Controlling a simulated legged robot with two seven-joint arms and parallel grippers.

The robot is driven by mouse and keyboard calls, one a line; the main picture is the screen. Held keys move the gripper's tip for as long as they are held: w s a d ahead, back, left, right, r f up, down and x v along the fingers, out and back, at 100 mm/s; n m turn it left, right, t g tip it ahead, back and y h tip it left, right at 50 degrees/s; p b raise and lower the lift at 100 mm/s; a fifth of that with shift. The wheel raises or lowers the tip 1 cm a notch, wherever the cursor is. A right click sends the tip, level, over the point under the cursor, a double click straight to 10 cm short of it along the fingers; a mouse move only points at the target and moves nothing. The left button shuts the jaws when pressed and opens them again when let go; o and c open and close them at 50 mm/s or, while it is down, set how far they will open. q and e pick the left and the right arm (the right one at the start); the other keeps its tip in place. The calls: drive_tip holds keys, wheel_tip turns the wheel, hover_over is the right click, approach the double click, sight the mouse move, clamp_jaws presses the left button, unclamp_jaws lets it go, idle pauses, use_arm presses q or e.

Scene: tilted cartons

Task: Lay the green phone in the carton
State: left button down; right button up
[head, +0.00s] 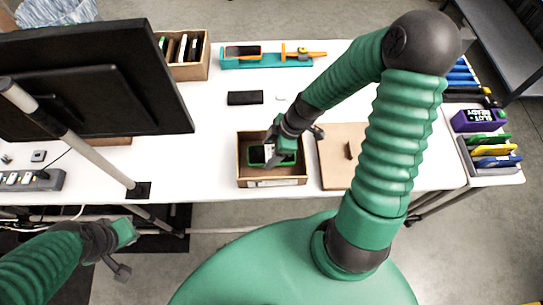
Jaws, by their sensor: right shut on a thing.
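The carton (243,175) is an open brown box near the table's front edge, with a label on its front side. The green phone (257,155), with a dark screen, shows inside the carton's outline, partly hidden by my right gripper. My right gripper (277,155) reaches down over the carton and is shut on the green phone. I cannot tell whether the phone touches the carton's floor. My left gripper (126,252) is at the lower left, off the table's front side and far from the carton; its jaw state is unclear.
A brown board with a dark knob (333,172) lies right of the carton. A black block (245,98) lies behind it. A monitor (80,85) fills the left.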

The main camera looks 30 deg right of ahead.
sight(272, 154)
wheel_tip(272, 154, down, 3)
drive_tip(key=shift+a, duration=0.15)
drive_tip(key=shift+f, duration=0.15)
drive_tip(key=shift+f, duration=0.15)
drive_tip(key=o, duration=1.6)
